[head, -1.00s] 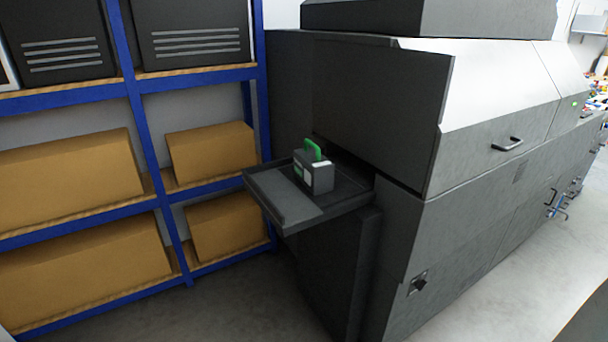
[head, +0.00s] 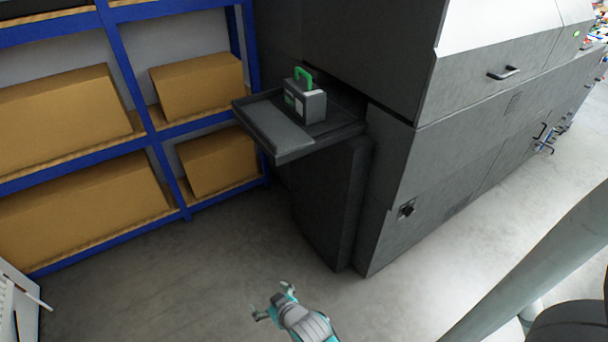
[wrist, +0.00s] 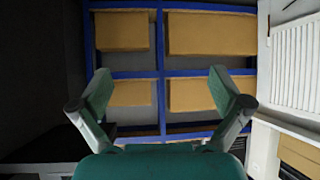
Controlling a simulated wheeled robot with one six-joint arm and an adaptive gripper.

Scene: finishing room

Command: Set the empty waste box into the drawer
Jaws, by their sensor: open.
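A small dark grey box with a green handle and a pale label (head: 311,105), which looks like the waste box, stands upright in the open drawer (head: 272,128) of the large dark machine. It sits toward the machine side of the drawer, and the front part of the drawer is bare. Whether the box is empty cannot be seen. My gripper (head: 273,300) is low in the head view, well apart from the drawer and box. In the wrist view my gripper (wrist: 160,95) is open with nothing between its fingers.
A blue shelf rack (head: 160,138) with cardboard boxes (head: 85,205) stands left of the drawer; it also fills the wrist view (wrist: 165,75). The machine (head: 400,130) blocks the right. Clear grey floor (head: 190,265) lies in front. A white object (head: 20,300) is at the lower left.

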